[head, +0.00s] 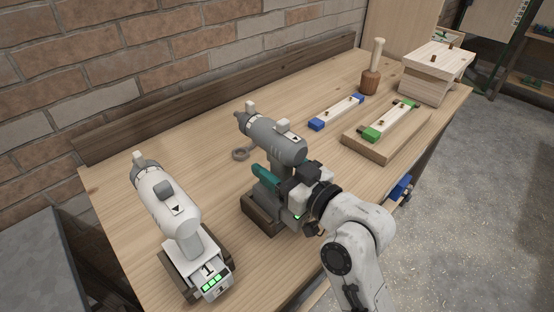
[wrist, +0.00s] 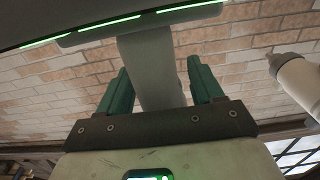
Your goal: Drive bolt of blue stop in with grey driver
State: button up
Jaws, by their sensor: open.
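The grey driver (head: 270,140) stands upright in a dark holder (head: 258,214) on the workbench, its nose toward the wall. My gripper (head: 268,180) is at its handle, with one teal finger showing and the other hidden. In the wrist view the two green fingers of my gripper (wrist: 162,85) stand apart on either side of the grey handle (wrist: 148,65), with a gap visible on the right side. The blue stop (head: 337,111), a pale wooden strip with blue ends and small brown bolts, lies farther back on the bench.
A white driver (head: 170,205) stands in its holder at the left and shows in the wrist view (wrist: 298,80). A green-ended strip (head: 391,119) lies on a wooden board (head: 372,145). A brick wall borders the bench.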

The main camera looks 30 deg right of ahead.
jog(key=shift+c, duration=0.2)
grip_shut()
dwell(0.4)
jog(key=shift+r, duration=0.15)
